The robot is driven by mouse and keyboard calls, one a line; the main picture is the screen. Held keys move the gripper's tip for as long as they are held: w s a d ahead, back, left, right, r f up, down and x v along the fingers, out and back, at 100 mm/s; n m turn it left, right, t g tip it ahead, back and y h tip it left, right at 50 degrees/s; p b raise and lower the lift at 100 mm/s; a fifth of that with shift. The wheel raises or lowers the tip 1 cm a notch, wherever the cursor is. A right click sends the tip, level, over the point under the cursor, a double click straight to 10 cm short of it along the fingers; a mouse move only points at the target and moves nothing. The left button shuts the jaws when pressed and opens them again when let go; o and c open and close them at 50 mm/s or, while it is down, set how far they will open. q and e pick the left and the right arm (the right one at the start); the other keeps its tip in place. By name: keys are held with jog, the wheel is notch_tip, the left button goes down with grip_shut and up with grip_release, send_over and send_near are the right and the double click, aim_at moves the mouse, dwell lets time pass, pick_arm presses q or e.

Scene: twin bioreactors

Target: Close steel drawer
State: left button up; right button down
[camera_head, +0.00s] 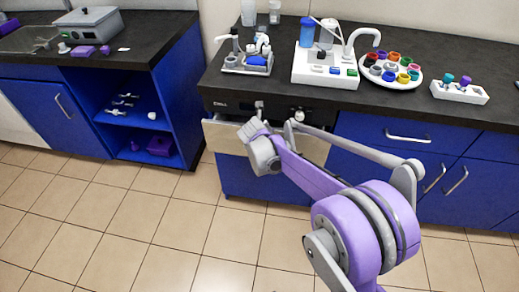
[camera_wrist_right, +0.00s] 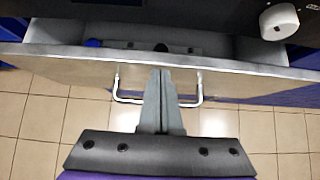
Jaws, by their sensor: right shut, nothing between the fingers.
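The steel drawer (camera_head: 224,137) sits under the dark worktop in the head view, and its pale front stands out from the cabinet. In the right wrist view its front panel (camera_wrist_right: 80,72) spans the picture, with a gap behind the top edge showing part of the inside. Its white bar handle (camera_wrist_right: 199,90) is on the front. My right gripper (camera_wrist_right: 160,72) is shut and empty, its fingertips at the drawer front between the handle's two ends. I cannot tell whether they touch it. In the head view my right gripper (camera_head: 254,128) partly hides the drawer. My left gripper is not in view.
A white round knob (camera_wrist_right: 279,21) sits above the drawer. The worktop (camera_head: 225,87) holds a white device (camera_head: 325,68), a round tray of colourful caps (camera_head: 391,70) and a small rack (camera_head: 459,92). Open blue shelves (camera_head: 128,118) stand at left. The tiled floor in front is clear.

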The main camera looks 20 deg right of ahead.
jog(key=w+d, duration=0.2)
jog(key=w, duration=0.1)
jog(key=w+d, duration=0.1)
jog(key=shift+w, duration=0.25)
jog(key=shift+d+r, duration=0.1)
jog(key=shift+w+r, duration=0.1)
